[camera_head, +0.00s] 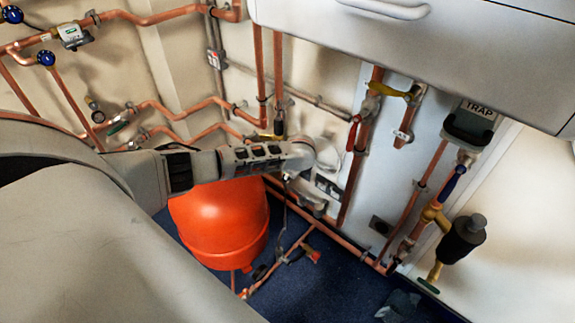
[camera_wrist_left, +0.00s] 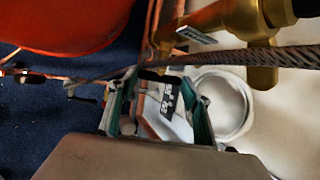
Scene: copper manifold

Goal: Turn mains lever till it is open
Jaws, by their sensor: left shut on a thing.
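In the left wrist view, my left gripper (camera_wrist_left: 158,88) has its two teal-edged fingers on either side of a dark bar (camera_wrist_left: 160,77), which I take to be the mains lever. The fingers are shut on it. A brass valve body (camera_wrist_left: 232,22) with a small grey tag is just beyond, at the upper right. The lever's join to a valve and its exact angle cannot be told. In the head view, my left arm (camera_head: 255,160) reaches in from the left, and its wrist covers most of the gripper and lever. My right gripper is not in view.
A braided hose (camera_wrist_left: 250,57) crosses close in front of the fingers. An orange vessel (camera_head: 222,220) stands below my left forearm. Copper pipes, a red lever (camera_head: 353,133) and a yellow lever (camera_head: 388,90) are nearby. A grey cabinet (camera_head: 430,50) overhangs the upper right.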

